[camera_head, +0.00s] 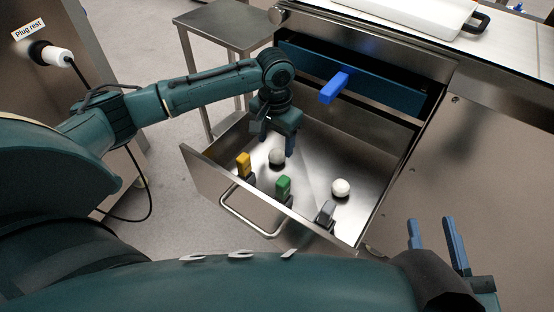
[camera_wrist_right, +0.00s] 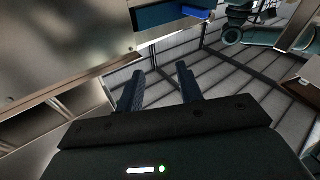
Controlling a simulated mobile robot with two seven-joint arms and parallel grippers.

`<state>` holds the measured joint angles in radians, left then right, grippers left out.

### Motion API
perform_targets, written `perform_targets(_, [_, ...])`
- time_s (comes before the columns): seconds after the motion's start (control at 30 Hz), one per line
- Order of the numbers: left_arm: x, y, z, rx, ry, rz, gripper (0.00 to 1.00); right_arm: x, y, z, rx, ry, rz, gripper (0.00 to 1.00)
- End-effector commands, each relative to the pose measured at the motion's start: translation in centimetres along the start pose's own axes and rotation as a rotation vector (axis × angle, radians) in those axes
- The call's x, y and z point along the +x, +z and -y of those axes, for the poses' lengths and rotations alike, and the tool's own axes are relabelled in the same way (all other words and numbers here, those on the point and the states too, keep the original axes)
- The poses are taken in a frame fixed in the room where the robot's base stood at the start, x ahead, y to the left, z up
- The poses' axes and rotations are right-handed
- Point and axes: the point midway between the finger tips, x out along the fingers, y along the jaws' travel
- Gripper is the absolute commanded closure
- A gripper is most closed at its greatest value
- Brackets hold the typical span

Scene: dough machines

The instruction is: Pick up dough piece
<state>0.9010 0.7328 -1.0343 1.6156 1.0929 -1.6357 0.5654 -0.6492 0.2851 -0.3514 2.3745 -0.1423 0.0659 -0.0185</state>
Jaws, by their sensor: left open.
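Two white round dough pieces lie in the open steel drawer (camera_head: 318,165). One dough piece (camera_head: 277,157) is left of the middle, and the other dough piece (camera_head: 341,188) is further right. My left gripper (camera_head: 277,147) points down into the drawer, open, just above and beside the left dough piece. Its fingers partly overlap the drawer floor, and the exact gap to the dough cannot be told. My right gripper (camera_head: 436,238) is at the lower right of the head view, outside the drawer. Its fingers (camera_wrist_right: 161,88) are apart and empty in the right wrist view.
Yellow (camera_head: 244,166), green (camera_head: 283,188) and grey (camera_head: 325,213) handled items stand along the drawer's front wall. A blue handle (camera_head: 335,87) juts out above the drawer's back. A steel side table (camera_head: 222,25) stands behind left. A white tray (camera_head: 410,12) lies on the counter.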

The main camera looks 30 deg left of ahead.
Motion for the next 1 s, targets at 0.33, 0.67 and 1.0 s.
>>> perform_targets(0.33, [4.7,-0.6,0.0,0.001,-0.001,0.000,0.39,0.1,0.9,0.6,0.080,-0.009,-0.031,0.64])
perform_targets(0.67, [5.0,-0.5,0.0,0.001,-0.001,-0.001,0.43,0.5,-0.4,0.5,0.087,-0.017,-0.057,0.64])
perform_targets(1.0, [5.0,-0.5,0.0,0.001,-0.001,-0.001,0.71,0.4,-0.1,0.5,0.085,-0.018,-0.050,0.64])
